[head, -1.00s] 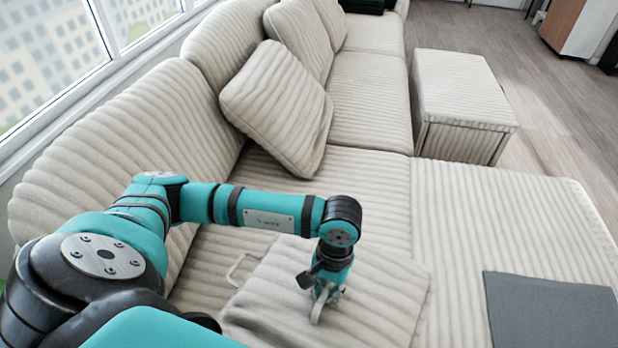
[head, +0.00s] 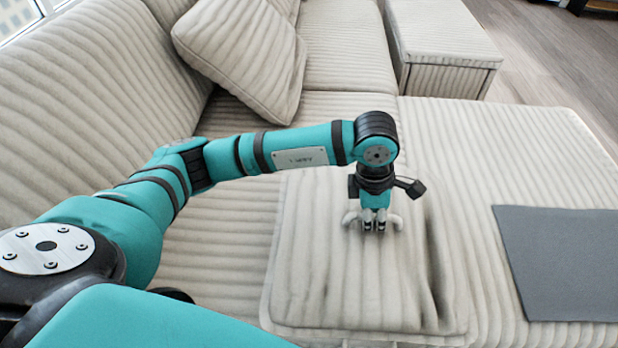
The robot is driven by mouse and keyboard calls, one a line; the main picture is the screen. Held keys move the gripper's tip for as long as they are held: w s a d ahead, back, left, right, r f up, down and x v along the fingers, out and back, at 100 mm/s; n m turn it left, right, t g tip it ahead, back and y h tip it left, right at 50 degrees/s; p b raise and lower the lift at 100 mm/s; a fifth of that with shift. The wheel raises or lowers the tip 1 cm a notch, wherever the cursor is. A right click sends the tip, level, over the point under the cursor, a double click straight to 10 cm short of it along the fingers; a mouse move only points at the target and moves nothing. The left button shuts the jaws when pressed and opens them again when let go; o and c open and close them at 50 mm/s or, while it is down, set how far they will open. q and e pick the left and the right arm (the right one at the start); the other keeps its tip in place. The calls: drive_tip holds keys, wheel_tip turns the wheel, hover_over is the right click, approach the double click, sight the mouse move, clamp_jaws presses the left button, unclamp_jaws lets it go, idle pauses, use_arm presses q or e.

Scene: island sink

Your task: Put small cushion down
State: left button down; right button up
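The small cushion (head: 335,285) is a flat, cream, ribbed square at the bottom centre of the head view, over the sofa seat. I cannot tell whether it rests fully on the seat. Its right side shows a dark crease or fold. My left gripper (head: 374,224) points down at the cushion's upper part. Its fingertips are close together and appear shut on the cushion's fabric; the exact contact is small and hard to see. My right gripper is not in view.
The cream ribbed sofa (head: 540,150) spreads around the cushion. A larger cushion (head: 245,50) leans on the backrest at upper left. A dark grey mat (head: 565,265) lies flat to the right. An ottoman (head: 440,45) stands at the top. The seat between cushion and mat is clear.

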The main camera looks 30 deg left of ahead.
sight(317, 184)
use_arm(q)
drive_tip(key=w+a, duration=0.1)
drive_tip(key=a, duration=0.4)
drive_tip(key=w+a+f, duration=0.1)
drive_tip(key=w+a, duration=0.1)
drive_tip(key=a, duration=0.3)
drive_tip(key=w+a, duration=0.1)
drive_tip(key=a, duration=0.4)
drive_tip(key=shift+w+a+f, duration=0.1)
drive_tip(key=shift+w+f, duration=0.15)
drive_tip(key=shift+f+b, duration=0.4)
drive_tip(key=shift+f, duration=1.35)
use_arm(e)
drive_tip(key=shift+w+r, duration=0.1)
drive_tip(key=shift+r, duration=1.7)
use_arm(q)
drive_tip(key=c, duration=1.9)
unclamp_jaws()
drive_tip(key=o, duration=0.4)
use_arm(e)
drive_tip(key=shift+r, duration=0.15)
use_arm(q)
drive_tip(key=r, duration=0.4)
drive_tip(key=a+r+p, duration=0.1)
drive_tip(key=r, duration=0.7)
drive_tip(key=shift+s+a, duration=0.25)
drive_tip(key=shift+a, duration=0.15)
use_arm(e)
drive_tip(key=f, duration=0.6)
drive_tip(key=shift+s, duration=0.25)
